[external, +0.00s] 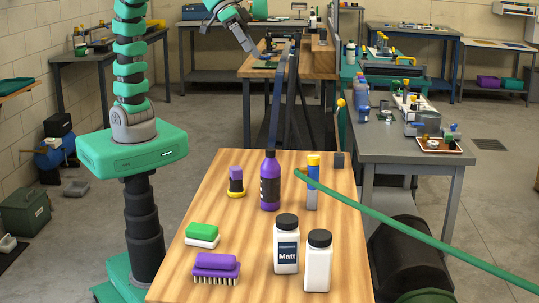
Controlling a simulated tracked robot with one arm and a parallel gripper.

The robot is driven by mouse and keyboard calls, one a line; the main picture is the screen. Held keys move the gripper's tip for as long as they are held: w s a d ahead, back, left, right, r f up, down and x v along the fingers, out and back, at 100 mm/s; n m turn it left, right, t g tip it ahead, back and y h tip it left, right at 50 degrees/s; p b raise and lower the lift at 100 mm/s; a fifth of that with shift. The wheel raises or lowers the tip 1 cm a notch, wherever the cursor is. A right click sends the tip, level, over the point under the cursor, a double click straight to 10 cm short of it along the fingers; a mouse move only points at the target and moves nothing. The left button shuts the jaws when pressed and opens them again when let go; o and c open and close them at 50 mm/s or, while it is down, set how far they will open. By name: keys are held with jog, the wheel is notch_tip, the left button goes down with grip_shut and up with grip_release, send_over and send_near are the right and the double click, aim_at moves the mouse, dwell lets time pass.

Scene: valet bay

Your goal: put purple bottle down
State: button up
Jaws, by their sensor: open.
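The purple bottle (270,184) stands upright on the wooden table (215,208), towards its far side. The middle part of my arm is outside the frame.
The table also holds a purple-and-yellow item (236,182), a yellow-capped blue bottle (312,184), a green-and-white block (202,235), a purple brush (216,268), a labelled white bottle (286,245) and another white bottle (318,262). A green rod (420,235) crosses the right side.

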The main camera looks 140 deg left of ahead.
jog(key=s+d+r+m+t, duration=0.2)
jog(key=s+d+r+m, duration=0.1)
jog(key=r, duration=0.5)
jog(key=s+d+r+m+t+h, duration=0.1)
jog(key=s+d+r+m+t, duration=0.2)
jog(key=r, duration=0.5)
jog(key=s+d+r+m+t, duration=0.2)
jog(key=s+d+r, duration=0.3)
jog(key=r, duration=0.4)
jog(key=shift+d+m+t+h, duration=0.15)
jog(key=shift+m+t+h, duration=0.25)
jog(key=shift+m, duration=0.1)
jog(key=shift+f, duration=0.1)
